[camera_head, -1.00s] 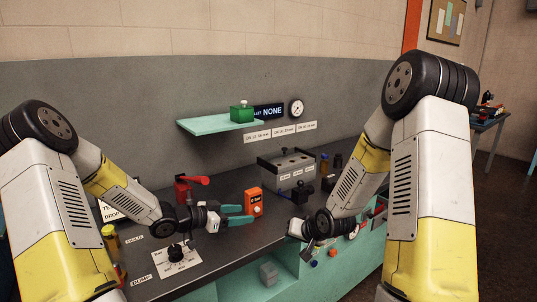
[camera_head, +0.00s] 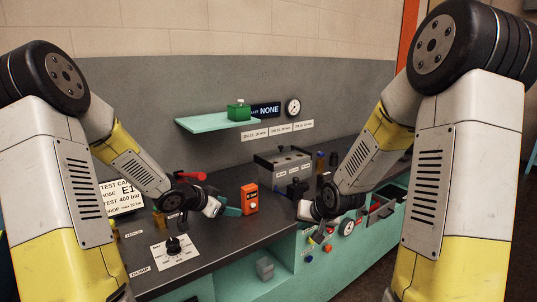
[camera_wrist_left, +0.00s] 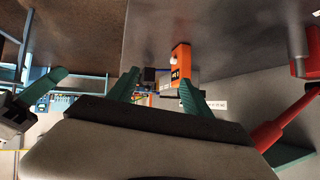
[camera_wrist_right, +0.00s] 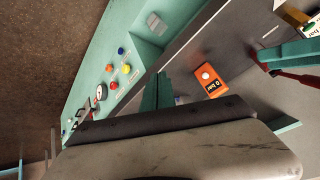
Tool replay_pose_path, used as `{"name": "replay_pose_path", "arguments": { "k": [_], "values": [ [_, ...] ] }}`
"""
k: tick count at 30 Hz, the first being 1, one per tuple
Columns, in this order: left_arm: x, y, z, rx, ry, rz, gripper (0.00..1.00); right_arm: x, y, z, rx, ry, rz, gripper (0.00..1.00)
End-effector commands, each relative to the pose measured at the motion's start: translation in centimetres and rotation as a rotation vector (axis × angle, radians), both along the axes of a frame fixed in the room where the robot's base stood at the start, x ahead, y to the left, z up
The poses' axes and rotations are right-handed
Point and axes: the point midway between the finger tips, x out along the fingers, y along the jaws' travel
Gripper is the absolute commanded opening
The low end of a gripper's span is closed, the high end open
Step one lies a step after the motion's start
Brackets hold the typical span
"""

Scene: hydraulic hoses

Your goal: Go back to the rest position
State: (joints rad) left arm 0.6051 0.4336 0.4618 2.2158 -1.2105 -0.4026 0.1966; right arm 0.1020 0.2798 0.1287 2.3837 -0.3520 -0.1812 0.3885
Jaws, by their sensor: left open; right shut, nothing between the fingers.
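My left gripper (camera_head: 226,208) is over the bench, just left of an orange box with a small display (camera_head: 250,199). Its teal fingers (camera_wrist_left: 158,92) are apart and hold nothing; the orange box shows beyond them in the left wrist view (camera_wrist_left: 181,62). My right gripper is at the bench's front edge in the head view, its fingertips hard to make out there. In the right wrist view its fingers (camera_wrist_right: 158,92) are together with nothing between them. The orange box also shows there (camera_wrist_right: 210,80), apart from the fingers.
A red-handled part (camera_head: 190,176) stands behind my left gripper. A black dial (camera_head: 173,246) lies in front of it. A grey block with labels (camera_head: 283,165) stands near my right forearm. Coloured buttons and a gauge (camera_head: 347,227) are on the teal bench front. A teal shelf (camera_head: 215,122) holds a green box (camera_head: 239,110).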

Motion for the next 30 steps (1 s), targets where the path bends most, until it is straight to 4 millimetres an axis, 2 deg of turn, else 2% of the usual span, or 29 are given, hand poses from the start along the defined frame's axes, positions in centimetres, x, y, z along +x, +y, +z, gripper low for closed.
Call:
{"name": "replay_pose_path", "arguments": {
  "k": [4, 7, 11, 14, 18, 21, 24, 27, 30],
  "values": [
    [-1.0, 2.1, 3.2, 0.129, 0.027, 0.127, 0.58, -1.6, -1.3, 3.9, -0.06, -0.004, -0.006, 0.0],
    [-2.9, 3.9, 6.2, 0.208, 0.056, 0.252, 0.58, -3.7, -2.4, 7.0, -0.103, 0.004, -0.011, 0.0],
    [-6.9, 5.7, 10.2, 0.251, 0.107, 0.414, 0.58, -7.1, -3.4, 10.6, -0.141, 0.019, -0.012, 0.0],
    [-10.9, 6.4, 12.7, 0.236, 0.158, 0.524, 0.58, -10.1, -3.9, 13.1, -0.153, 0.033, -0.009, 0.0],
    [-17.4, 5.9, 15.2, 0.152, 0.251, 0.628, 0.58, -14.7, -4.1, 15.9, -0.155, 0.051, 0.011, 0.0],
    [-22.0, 4.6, 16.0, 0.064, 0.329, 0.655, 0.58, -17.9, -4.1, 17.3, -0.146, 0.062, 0.034, 0.0],
    [-25.7, 3.2, 16.3, -0.018, 0.4, 0.65, 0.58, -20.6, -3.9, 18.2, -0.133, 0.071, 0.059, 0.0],
    [-28.3, 2.0, 16.5, -0.08, 0.455, 0.631, 0.58, -22.5, -3.7, 18.6, -0.123, 0.079, 0.08, 0.0],
    [-29.7, 1.2, 16.5, -0.113, 0.486, 0.617, 0.58, -23.5, -3.6, 18.8, -0.118, 0.085, 0.092, 0.0]
  ]
}}
